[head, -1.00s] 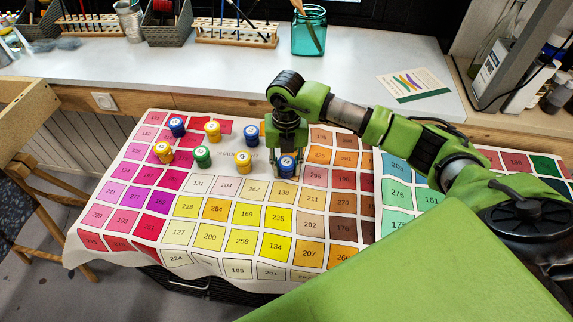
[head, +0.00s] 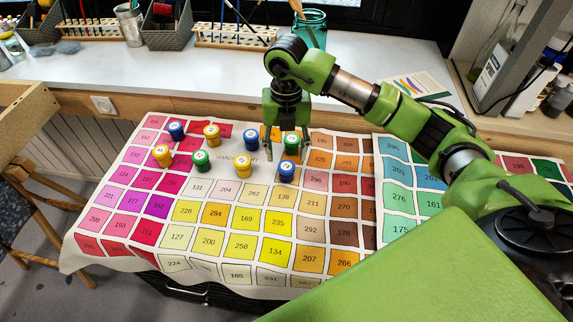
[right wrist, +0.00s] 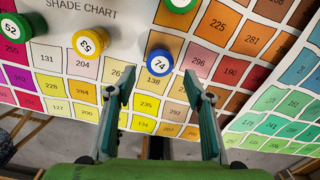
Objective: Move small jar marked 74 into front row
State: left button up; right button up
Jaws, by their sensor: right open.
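The small jar marked 74 (right wrist: 160,62) has a blue rim and a white lid. It stands upright on the shade chart at the right end of the front row of jars, and the head view shows it there too (head: 287,171). My right gripper (head: 286,152) is open and empty, above the chart near the jar. In the right wrist view its two fingertips (right wrist: 159,88) are spread apart, with jar 74 beyond them and clear of both. My left gripper is not in view.
The front row also holds a yellow jar (head: 243,167), a green jar (head: 201,161) and another yellow jar (head: 162,156). Behind stand a green jar (head: 291,144), close by my right gripper, and several others. The near chart (head: 203,242) is clear.

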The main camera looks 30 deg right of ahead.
aim_at(286, 166)
notch_tip(286, 166, up, 4)
jog(key=shift+r, duration=0.1)
dwell(0.5)
